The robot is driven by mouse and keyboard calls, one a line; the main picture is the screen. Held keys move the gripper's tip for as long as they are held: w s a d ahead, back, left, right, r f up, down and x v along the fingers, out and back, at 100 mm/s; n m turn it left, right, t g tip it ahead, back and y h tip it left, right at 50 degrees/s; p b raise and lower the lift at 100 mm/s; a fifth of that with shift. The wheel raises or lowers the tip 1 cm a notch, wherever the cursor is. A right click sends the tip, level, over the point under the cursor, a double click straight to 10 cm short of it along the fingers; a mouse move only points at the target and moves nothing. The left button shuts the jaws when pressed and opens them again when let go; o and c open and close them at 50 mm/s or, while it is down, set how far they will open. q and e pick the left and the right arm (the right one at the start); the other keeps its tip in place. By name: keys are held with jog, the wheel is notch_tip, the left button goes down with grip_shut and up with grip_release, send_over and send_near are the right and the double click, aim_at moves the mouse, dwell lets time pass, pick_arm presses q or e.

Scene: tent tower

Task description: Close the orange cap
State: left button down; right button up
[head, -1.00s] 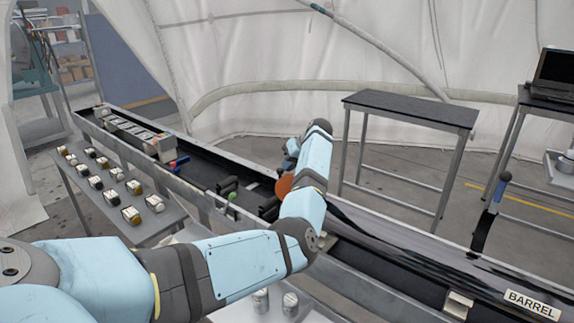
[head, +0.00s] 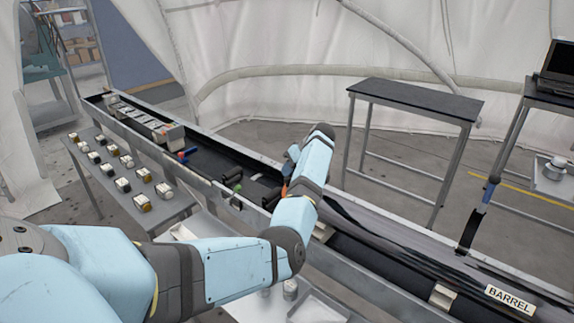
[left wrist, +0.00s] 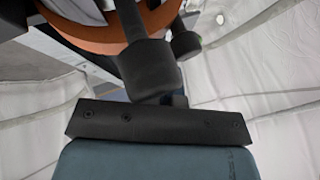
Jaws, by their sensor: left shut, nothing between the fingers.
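The orange cap (head: 285,189) shows as a narrow sliver beside my left forearm, at the open dark trough near the end of the long barrel (head: 400,238). My arm hides most of it. In the left wrist view the cap (left wrist: 97,40) is a large orange rim across the top, close to my left gripper. My left gripper (head: 292,153) is shut and empty, mostly hidden behind my forearm in the head view. A dark finger crosses in front of the orange rim in the wrist view; whether it touches cannot be told. My right gripper is not in view.
A side table with several small jars (head: 122,185) stands left of the trough (head: 212,168). A black-topped table (head: 420,98) stands behind, with a laptop (head: 558,68) on another at right. White tent walls enclose the area.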

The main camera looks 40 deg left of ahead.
pick_arm(q)
jog(key=shift+s+d+n+g+h+b, duration=0.15)
jog(key=shift+d+n+g+h, duration=0.25)
jog(key=shift+n, duration=0.4)
jog(key=shift+s+d+n+g+h+b, duration=0.15)
jog(key=shift+d+n+g+h, duration=0.2)
jog(key=shift+n, duration=0.45)
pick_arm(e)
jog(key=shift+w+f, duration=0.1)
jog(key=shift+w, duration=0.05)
pick_arm(q)
jog(key=shift+a, duration=0.1)
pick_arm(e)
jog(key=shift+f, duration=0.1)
